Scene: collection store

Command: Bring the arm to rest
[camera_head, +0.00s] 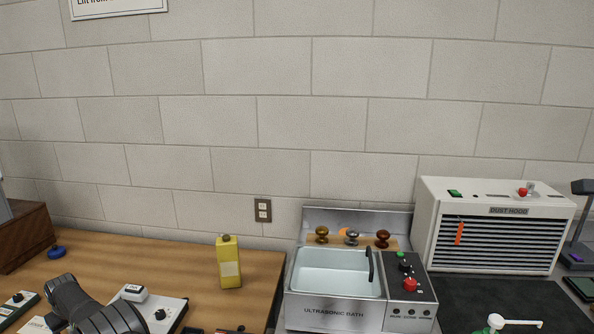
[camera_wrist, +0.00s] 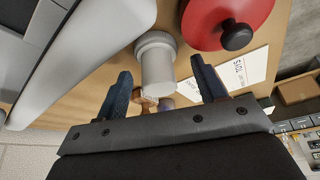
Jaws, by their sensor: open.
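My gripper (camera_wrist: 161,66) shows in the wrist view with its two dark fingers spread apart. A pale grey cylindrical part (camera_wrist: 156,62) appears between the fingers, with clear gaps on both sides; I cannot tell how far beyond them it lies. No object is gripped. In the head view a dark grey part of my arm (camera_head: 88,308) shows at the lower left, over the wooden bench. The gripper itself cannot be made out in the head view.
The wrist view shows a red round thing (camera_wrist: 228,18) with a black knob and a large pale grey body (camera_wrist: 92,50). In the head view, a yellow can (camera_head: 229,262), an ultrasonic bath (camera_head: 334,311) and a dust hood (camera_head: 495,225) stand along the wall.

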